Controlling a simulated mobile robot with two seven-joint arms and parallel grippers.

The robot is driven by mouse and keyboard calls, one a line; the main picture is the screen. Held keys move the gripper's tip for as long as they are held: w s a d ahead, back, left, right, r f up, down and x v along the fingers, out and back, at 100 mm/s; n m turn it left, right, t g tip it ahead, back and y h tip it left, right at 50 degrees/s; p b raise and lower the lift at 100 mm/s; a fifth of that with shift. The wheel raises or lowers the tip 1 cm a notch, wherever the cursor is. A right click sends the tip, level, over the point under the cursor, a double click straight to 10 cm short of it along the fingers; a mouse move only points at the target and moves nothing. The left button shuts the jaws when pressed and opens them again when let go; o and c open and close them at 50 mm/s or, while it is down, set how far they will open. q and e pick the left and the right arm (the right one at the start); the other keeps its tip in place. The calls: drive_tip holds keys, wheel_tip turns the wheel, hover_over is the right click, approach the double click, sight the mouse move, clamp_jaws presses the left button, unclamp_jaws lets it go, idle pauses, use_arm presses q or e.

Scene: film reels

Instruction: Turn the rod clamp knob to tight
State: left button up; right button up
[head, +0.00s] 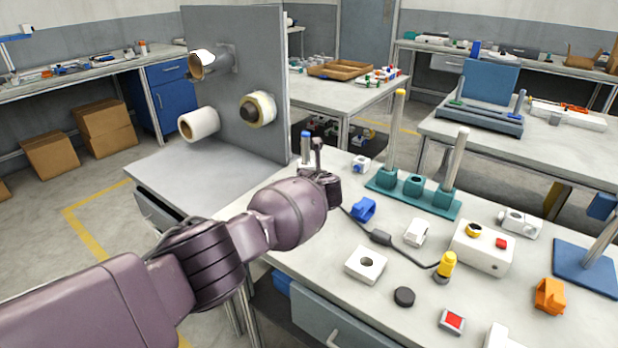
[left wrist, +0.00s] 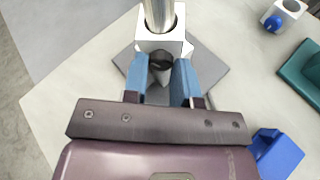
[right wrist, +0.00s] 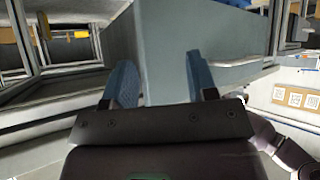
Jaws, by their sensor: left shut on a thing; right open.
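In the left wrist view a metal rod (left wrist: 160,14) stands in a white clamp block (left wrist: 150,42) above a grey base plate (left wrist: 208,72). A dark grey knob (left wrist: 160,64) sticks out of the block towards me. My left gripper (left wrist: 161,80) is shut on this knob, one blue finger on each side. The fingers partly hide the knob, and I cannot read any tight or loose mark. In the head view my left gripper (head: 322,182) is at the table's far left side, where the arm hides the clamp. My right gripper (right wrist: 160,84) is open and empty.
A blue clip (head: 364,209), a white block with a hole (head: 366,265) and a black cable (head: 381,238) lie close to the left gripper. A teal stand (head: 413,191) with upright rods is behind them. A grey panel (head: 255,60) with rolls stands at left.

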use_arm(q)
drive_tip(key=shift+f+m+y, duration=0.15)
drive_tip(key=shift+m+y, duration=0.15)
idle(0.4)
drive_tip(key=o, duration=0.7)
drive_tip(key=shift+c, duration=0.2)
